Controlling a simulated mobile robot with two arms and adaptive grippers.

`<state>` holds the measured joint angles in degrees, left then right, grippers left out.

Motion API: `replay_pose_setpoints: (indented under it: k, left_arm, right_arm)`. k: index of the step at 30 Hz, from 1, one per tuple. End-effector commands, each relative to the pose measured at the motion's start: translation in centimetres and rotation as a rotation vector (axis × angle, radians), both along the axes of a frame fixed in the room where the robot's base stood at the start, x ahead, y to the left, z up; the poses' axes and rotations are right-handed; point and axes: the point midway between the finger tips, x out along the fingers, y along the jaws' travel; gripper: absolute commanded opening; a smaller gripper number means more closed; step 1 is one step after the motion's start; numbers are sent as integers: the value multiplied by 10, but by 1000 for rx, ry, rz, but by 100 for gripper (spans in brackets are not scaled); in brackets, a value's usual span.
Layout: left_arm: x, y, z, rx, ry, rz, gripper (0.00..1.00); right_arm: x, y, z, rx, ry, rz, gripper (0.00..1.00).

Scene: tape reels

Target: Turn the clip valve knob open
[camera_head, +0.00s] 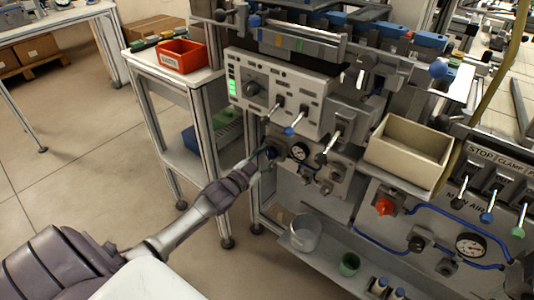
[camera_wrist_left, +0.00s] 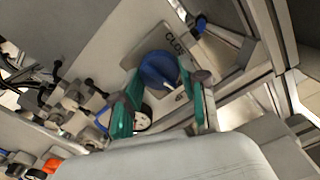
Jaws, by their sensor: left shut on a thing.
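The blue valve knob (camera_wrist_left: 158,70) sits on a light plate with a partly covered label starting "CL" in the left wrist view. My left gripper (camera_wrist_left: 162,88) has its green fingers on either side of the knob and is shut on it. In the head view my left gripper (camera_head: 264,158) reaches the lower left of the machine front. The blue knob (camera_head: 271,152) shows there only as a small patch, mostly hidden by the gripper. My right gripper is in neither view.
A gauge (camera_head: 300,151) is just right of the knob. A control box (camera_head: 275,95) with levers projects above it. A beige bin (camera_head: 408,150) and a red valve knob (camera_head: 384,206) are farther right. Open floor lies left.

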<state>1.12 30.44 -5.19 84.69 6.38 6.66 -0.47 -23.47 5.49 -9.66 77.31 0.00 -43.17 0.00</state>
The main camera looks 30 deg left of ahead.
Motion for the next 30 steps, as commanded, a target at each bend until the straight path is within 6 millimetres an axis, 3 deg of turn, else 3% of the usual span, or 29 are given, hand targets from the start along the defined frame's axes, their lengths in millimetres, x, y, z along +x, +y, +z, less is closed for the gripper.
replay_pose_setpoints:
  k: [10, 27, 28, 30]
  left_arm:
    - [0, -1, 0, 147, -11, 0, 8]
    - [0, -1, -1, 175, -14, 0, 8]
    - [0, -1, -1, 175, -13, -1, 46]
    - [0, -1, -1, 175, -14, 0, 58]
  right_arm:
    - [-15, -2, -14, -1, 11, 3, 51]
    - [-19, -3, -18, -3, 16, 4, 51]
    - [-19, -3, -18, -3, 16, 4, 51]
    - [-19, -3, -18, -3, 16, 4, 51]
